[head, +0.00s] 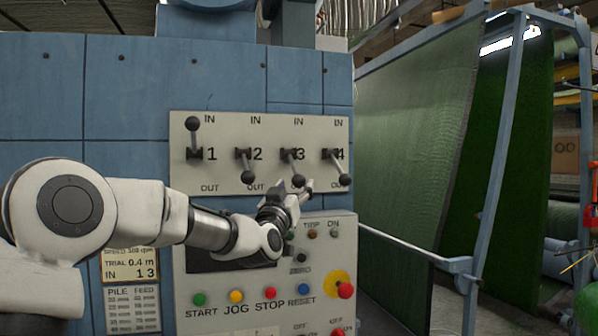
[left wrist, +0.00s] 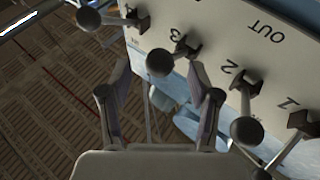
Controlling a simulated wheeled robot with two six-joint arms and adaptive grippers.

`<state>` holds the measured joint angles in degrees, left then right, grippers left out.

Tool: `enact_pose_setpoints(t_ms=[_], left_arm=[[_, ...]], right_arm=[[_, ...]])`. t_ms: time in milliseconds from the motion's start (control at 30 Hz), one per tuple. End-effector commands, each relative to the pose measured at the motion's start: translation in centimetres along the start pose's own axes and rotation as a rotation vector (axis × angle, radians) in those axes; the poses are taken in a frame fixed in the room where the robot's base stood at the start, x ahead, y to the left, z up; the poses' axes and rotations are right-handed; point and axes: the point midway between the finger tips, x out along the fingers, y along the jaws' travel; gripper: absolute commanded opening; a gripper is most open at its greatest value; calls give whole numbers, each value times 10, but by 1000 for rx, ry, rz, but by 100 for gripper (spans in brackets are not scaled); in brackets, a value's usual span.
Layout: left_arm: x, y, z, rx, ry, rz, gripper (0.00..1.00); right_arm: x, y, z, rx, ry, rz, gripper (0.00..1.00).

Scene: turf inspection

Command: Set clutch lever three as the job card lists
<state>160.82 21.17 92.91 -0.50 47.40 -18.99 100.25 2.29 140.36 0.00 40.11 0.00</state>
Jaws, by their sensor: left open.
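Clutch lever three (head: 292,163) is down toward OUT, its dark ball knob (head: 298,181) just above my left gripper (head: 288,193). In the left wrist view the lever three knob (left wrist: 160,62) shows between my open left fingers (left wrist: 160,80); I cannot tell whether it lies within them or just beyond. No contact is visible. Lever one (head: 193,138) is up at IN. Lever two (head: 246,165) and lever four (head: 338,166) are down toward OUT. The job card (head: 129,263) reads "TRIAL 0.4 m" and "IN 1 3". My right gripper is not in view.
Below the levers is a button panel with START (head: 199,299), JOG, STOP and RESET buttons and a red stop knob (head: 346,290) on yellow. My left arm covers part of it. A PILE FEED card (head: 132,308) is lower left. Green turf (head: 415,130) hangs at right.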

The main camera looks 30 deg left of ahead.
Motion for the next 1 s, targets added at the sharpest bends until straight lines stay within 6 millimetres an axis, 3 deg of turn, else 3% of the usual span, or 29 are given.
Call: enact_pose_setpoints(t_ms=[33, 200, 467, 633, 667, 1000], left_arm=[[14, 1, -6, 3, -2, 0, 62], [35, 1, -3, 2, -2, 1, 62], [37, 1, 1, 0, -2, 2, 62], [37, 1, 1, 0, -2, 2, 5], [37, 1, 1, 0, -2, 2, 0], [44, 2, 2, 2, -2, 1, 0]], right_arm=[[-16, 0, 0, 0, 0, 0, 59], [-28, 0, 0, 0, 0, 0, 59], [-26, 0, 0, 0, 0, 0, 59], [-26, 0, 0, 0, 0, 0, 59], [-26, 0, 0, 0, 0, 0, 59], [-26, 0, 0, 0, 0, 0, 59]])
